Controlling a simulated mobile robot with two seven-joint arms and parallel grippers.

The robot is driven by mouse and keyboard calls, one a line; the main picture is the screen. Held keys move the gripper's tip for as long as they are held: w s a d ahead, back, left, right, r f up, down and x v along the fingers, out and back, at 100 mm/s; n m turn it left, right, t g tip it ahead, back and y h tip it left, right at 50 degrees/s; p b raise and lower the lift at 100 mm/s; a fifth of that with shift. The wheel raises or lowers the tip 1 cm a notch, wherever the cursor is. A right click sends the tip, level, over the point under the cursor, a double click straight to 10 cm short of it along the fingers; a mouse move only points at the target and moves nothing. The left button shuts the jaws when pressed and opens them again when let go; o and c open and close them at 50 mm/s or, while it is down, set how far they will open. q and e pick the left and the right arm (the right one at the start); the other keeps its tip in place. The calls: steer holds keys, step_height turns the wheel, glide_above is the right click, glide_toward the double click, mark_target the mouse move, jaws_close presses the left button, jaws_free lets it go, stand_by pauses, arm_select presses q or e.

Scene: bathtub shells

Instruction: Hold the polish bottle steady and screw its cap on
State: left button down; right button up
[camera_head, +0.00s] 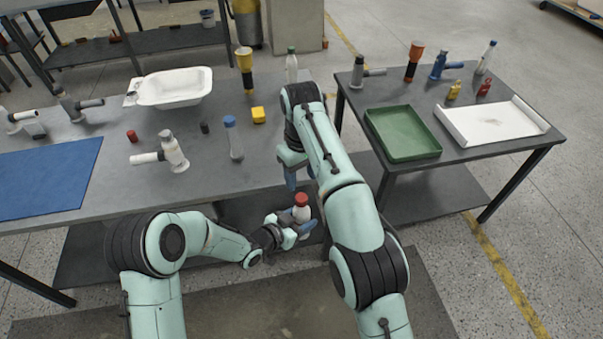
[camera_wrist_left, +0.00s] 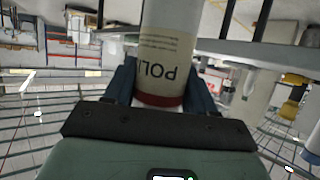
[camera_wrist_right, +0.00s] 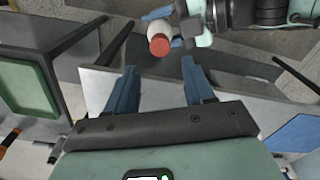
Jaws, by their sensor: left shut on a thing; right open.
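The polish bottle (camera_head: 301,214) is white with a red cap (camera_head: 301,199) on its top; I cannot tell how tight the cap is. My left gripper (camera_head: 298,222) is shut around the bottle's body and holds it roughly upright off the table's front edge. In the left wrist view the bottle's label (camera_wrist_left: 168,50) shows upside down between the fingers. My right gripper (camera_head: 299,180) is open and empty, above and apart from the bottle. In the right wrist view the red cap (camera_wrist_right: 160,47) shows beyond and between the open fingertips (camera_wrist_right: 160,67).
A second table on the right carries a green tray (camera_head: 403,155) and a white tray (camera_head: 495,145).

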mark_target(302, 197)
steer(key=shift+f, duration=4)
jaws_close()
steer(key=shift+o, duration=0.7)
jaws_free()
steer(key=shift+r, duration=3.75)
